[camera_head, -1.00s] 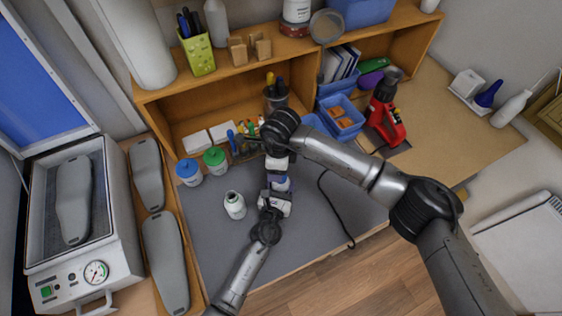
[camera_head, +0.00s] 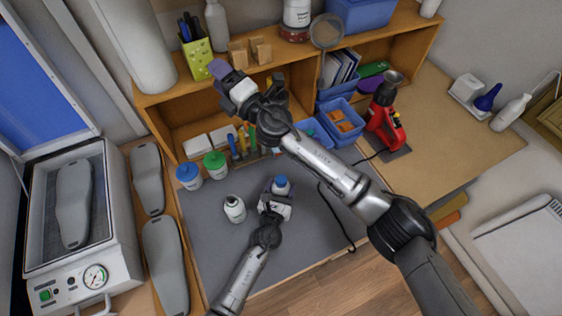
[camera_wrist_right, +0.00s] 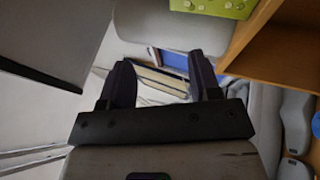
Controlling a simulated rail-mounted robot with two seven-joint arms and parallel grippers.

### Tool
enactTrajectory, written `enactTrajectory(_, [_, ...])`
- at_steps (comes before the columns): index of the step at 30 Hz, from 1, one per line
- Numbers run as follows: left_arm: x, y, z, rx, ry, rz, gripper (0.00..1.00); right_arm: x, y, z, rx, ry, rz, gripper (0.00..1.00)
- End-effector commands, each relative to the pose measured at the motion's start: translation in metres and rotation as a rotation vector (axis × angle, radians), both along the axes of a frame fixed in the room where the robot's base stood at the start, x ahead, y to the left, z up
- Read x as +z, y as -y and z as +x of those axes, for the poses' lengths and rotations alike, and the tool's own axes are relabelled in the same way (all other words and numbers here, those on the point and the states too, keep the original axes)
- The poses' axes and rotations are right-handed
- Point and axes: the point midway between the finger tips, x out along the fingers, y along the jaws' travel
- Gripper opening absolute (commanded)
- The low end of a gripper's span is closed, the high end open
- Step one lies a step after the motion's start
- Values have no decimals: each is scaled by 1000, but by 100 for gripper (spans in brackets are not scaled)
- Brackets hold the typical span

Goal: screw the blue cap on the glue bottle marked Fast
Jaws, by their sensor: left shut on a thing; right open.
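A white bottle (camera_head: 234,210) with a dark top and no blue cap stands on the mat to the left of this gripper. My right gripper (camera_head: 222,75) is open and empty, raised in front of the shelf; its spread fingers also show in the right wrist view (camera_wrist_right: 163,80).
A blue-lidded jar (camera_head: 188,174) and a green-lidded jar (camera_head: 215,164) stand at the mat's back left. Blue bins (camera_head: 341,117) and a red tool (camera_head: 385,117) stand at the back right. A black cable crosses the mat's right side. The mat's front left is clear.

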Motion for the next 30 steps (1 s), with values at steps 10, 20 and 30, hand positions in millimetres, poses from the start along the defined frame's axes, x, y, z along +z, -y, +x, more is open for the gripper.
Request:
enactTrajectory(10, [0,0,0,0,0,0,0,-44,77,53,-463,-640,491,57])
enactTrajectory(20, [0,0,0,0,0,0,0,-139,119,22,-903,-1315,713,57])
enactTrajectory(30, [0,0,0,0,0,0,0,-192,128,-59,-1262,-1862,628,57])
